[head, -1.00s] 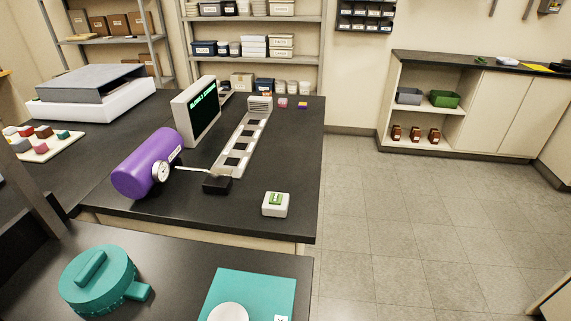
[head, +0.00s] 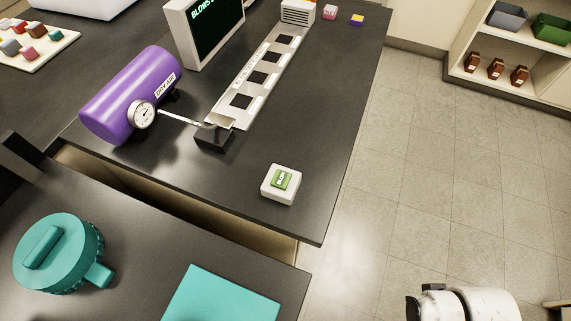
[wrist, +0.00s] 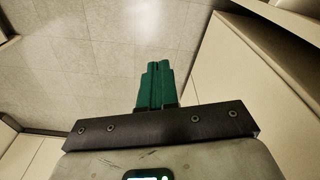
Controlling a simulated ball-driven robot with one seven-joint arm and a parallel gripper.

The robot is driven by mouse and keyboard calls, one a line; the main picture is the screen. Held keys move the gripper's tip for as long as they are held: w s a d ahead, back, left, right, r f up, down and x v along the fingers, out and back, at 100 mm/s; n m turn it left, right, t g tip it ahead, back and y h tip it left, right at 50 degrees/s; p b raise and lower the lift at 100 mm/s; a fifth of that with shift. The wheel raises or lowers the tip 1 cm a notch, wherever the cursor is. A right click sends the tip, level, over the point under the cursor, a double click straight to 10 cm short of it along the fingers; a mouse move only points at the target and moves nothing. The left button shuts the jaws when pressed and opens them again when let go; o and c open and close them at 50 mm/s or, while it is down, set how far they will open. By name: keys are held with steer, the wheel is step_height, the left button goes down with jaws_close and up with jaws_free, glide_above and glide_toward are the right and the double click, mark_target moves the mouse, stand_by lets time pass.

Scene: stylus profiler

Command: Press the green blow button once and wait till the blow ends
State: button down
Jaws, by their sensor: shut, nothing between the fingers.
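The green blow button (head: 282,179) sits on a small white box near the front right corner of the dark bench in the head view. A screen (head: 207,33) at the back shows green text beginning "BLOWS", the rest cut off. A purple dry air tank (head: 131,93) with a gauge lies on the bench, and a thin tube runs from it to a black block (head: 214,137) at the end of a slotted metal rail (head: 262,82). My gripper (wrist: 157,70) shows in the wrist view with its green fingers together and empty, over floor, away from the button.
A nearer dark bench holds a round teal lidded thing (head: 58,252) and a teal flat box (head: 222,296). Two small blocks stand at the bench's far end. Grey tiled floor (head: 420,170) lies open to the right. Pale cabinet panels (wrist: 225,85) flank my gripper.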

steer(key=w+a+r+m+t+p, duration=0.2)
steer(key=w+a+r+m+p, duration=0.2)
steer(key=w+a+r+m, duration=0.1)
steer(key=w+a+r+m+t+y+p, duration=0.1)
steer(key=w+a+r+m+t+p, duration=0.1)
steer(key=w+a+r+m+p, duration=0.3)
steer(key=w+a+r+m+t+p, duration=0.1)
steer(key=w+a+r+m+p, duration=0.3)
steer(key=a+r, duration=0.5)
steer(key=shift+w+a+r+m+t+y+p, duration=0.2)
steer(key=shift+w+r+m, duration=0.45)
steer(key=shift+r, duration=0.4)
steer(key=shift+w+a+r+m+t+y+p, duration=0.2)
steer(key=shift+w+r+m, duration=0.25)
steer(key=shift+w+r, duration=0.5)
steer(key=w+a+r+m+t+y+p, duration=0.1)
steer(key=a+r+m+p, duration=0.2)
steer(key=a+r+m, duration=0.3)
step_height(320, 180, up, 3)
steer(key=a, duration=0.3)
steer(key=shift+w+t+y+p, duration=0.35)
steer(key=shift+w+t+y, duration=0.05)
steer(key=shift+f, duration=0.1)
